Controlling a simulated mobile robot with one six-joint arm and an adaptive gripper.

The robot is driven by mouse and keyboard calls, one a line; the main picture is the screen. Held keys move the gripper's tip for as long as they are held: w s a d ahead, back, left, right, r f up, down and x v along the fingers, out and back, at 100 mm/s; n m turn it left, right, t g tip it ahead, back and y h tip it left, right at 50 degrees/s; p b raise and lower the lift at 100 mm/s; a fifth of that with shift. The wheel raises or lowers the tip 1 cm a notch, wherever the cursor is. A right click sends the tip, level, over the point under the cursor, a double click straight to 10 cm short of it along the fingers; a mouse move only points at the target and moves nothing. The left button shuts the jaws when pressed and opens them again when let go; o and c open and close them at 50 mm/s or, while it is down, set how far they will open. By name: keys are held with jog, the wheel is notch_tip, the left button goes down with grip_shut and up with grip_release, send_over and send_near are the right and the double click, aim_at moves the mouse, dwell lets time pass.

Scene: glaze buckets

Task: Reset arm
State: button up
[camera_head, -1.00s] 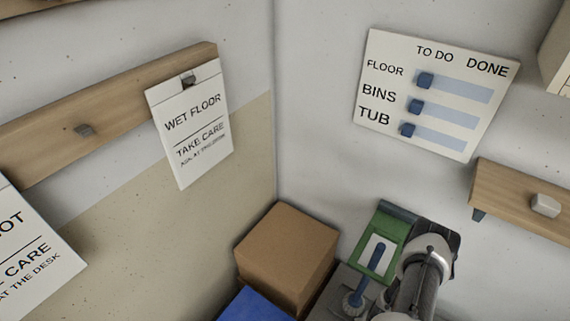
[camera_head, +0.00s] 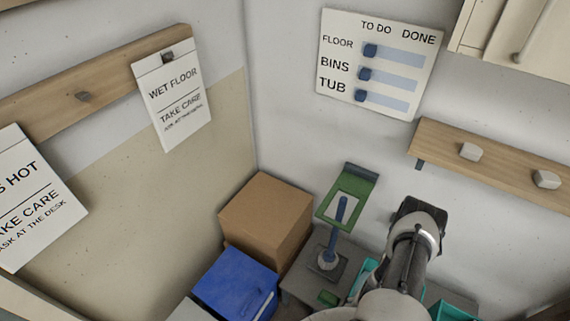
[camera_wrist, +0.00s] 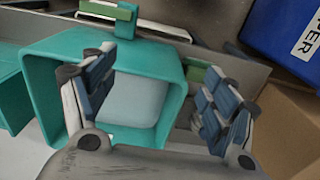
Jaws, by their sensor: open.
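My gripper (camera_wrist: 153,68) is open in the wrist view, with its two blue-padded fingers spread apart and nothing held between them. A teal bucket (camera_wrist: 45,88) with a pale inside lies beyond and between the fingers; I cannot tell whether they touch it. Another teal container (camera_wrist: 12,92) shows at the left edge. In the head view my arm reaches down at the lower right, and its gripper tips are hidden. Teal parts (camera_head: 362,278) show beside the arm.
A cardboard box (camera_head: 266,218) and a blue bin (camera_head: 228,285) stand in the corner, left of the arm. A green stand with a blue-handled tool (camera_head: 341,212) is close to the arm. A wooden rail (camera_head: 500,160) and a cupboard (camera_head: 510,35) are on the right wall.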

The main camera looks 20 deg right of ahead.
jog(key=w+d+r+n+b, duration=0.1)
jog(key=w+d+r, duration=0.2)
jog(key=w+r, duration=0.45)
jog(key=w+d+r+n+b, duration=0.1)
jog(key=w+d+r, duration=0.2)
jog(key=w+r, duration=0.5)
jog(key=w+a+r+n+t+b, duration=0.1)
jog(key=w+a+r, duration=0.15)
jog(key=r, duration=0.45)
jog(key=w+a+r+n+h+b, duration=0.1)
jog(key=w+a+r, duration=0.15)
jog(key=r, duration=0.45)
jog(key=w+a+r+n+t+b, duration=0.15)
jog(key=w+r, duration=0.25)
jog(key=r, duration=0.4)
jog(key=s+a+r+n+b, duration=0.2)
jog(key=s+a+r+n, duration=0.15)
jog(key=a+r, duration=1.15)
jog(key=s+a+r+n+t+b, duration=0.1)
jog(key=s+a+r, duration=0.2)
jog(key=s+a, duration=0.2)
jog(key=s+a+r+n+t+y+b, duration=0.1)
jog(key=s+a+r, duration=0.2)
jog(key=s, duration=0.7)
jog(key=shift+s+a, duration=0.3)
jog(key=shift+a, duration=0.9)
